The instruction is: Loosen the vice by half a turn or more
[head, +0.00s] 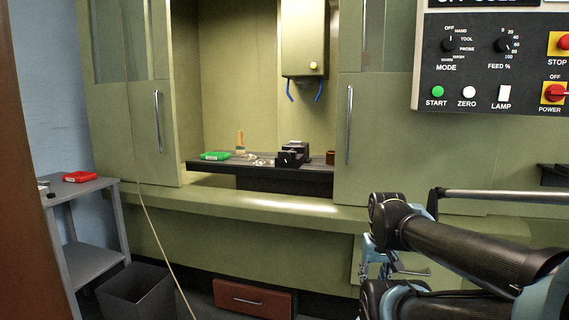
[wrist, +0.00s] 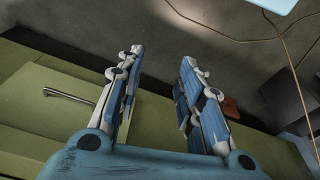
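The vice (head: 291,157), a small dark block-like device, stands on the black machine table (head: 262,171) inside the open green machine. Its handle is too small to make out. My gripper (head: 376,268) hangs low in front of the machine's green front panel, below and to the right of the vice and well apart from it. In the wrist view my gripper (wrist: 163,58) has its two fingers spread with nothing between them. The wrist view faces the floor and the machine front, and the vice is not in it.
A green box (head: 214,155), a brush (head: 240,143) and a brown cylinder (head: 330,157) are on the machine table. The spindle housing (head: 304,45) hangs above. Door handles (head: 158,122) flank the opening. A grey cart (head: 84,187) and a dark bin (head: 140,294) stand left.

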